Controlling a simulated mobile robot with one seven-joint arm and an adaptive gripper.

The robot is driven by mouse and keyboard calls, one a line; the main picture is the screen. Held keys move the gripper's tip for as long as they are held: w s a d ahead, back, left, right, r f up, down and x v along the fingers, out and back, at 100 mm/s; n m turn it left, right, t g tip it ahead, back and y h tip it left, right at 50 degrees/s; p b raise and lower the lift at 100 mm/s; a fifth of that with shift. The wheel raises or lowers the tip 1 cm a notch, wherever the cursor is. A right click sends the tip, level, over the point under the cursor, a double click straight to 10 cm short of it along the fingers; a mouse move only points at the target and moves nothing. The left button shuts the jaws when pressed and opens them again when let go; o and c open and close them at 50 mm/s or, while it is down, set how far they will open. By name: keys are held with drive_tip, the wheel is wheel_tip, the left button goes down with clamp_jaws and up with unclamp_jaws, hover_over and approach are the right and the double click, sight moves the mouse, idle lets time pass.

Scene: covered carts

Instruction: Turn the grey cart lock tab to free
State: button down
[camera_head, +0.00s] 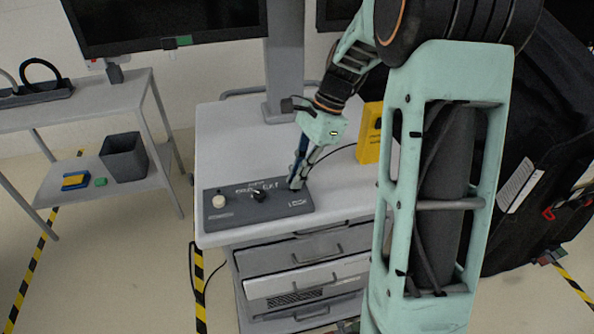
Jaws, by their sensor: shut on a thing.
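The cart's dark grey control panel (236,213) lies on the front of the grey cart top (225,150). It carries a pale round knob (219,201) at left and a black knob or tab (258,195) near the middle. My gripper (295,184) reaches down onto the panel's right end. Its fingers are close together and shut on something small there. The fingers hide it, so I cannot tell its shape or which way it is turned. Printed marks on the panel are too small to read. No separate grey lock tab shows clearly.
A yellow box (369,133) stands on the cart top right of my gripper, with a cable. The grey monitor post (284,65) rises behind. Drawers (300,255) sit below. A side table (90,100) at left has a dark bin (124,156) on its lower shelf. Dark covered equipment (535,150) fills the right.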

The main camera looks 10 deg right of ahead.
drive_tip(key=n+g+p, duration=0.1)
drive_tip(key=n, duration=0.1)
drive_tip(key=n+p, duration=0.2)
drive_tip(key=shift+w+r+n+g+h, duration=0.1)
drive_tip(key=shift+r+n+g+h, duration=0.05)
drive_tip(key=shift+n+g+h, duration=0.2)
drive_tip(key=n+p, duration=0.1)
drive_tip(key=n, duration=0.1)
drive_tip(key=n+g+h+p, duration=0.1)
drive_tip(key=n, duration=0.1)
drive_tip(key=shift+w+a+n, duration=0.1)
drive_tip(key=shift+a+n, duration=0.05)
drive_tip(key=shift+n, duration=0.1)
drive_tip(key=n+h, duration=0.1)
drive_tip(key=n, duration=0.2)
drive_tip(key=n+h+p, duration=0.1)
drive_tip(key=n, duration=0.2)
drive_tip(key=shift+a+g+h, duration=0.15)
drive_tip(key=shift+g+h, duration=0.2)
drive_tip(key=shift+n, duration=0.3)
drive_tip(key=c, duration=2.1)
unclamp_jaws()
drive_tip(key=v, duration=1.1)
drive_tip(key=shift+w+r, duration=0.3)
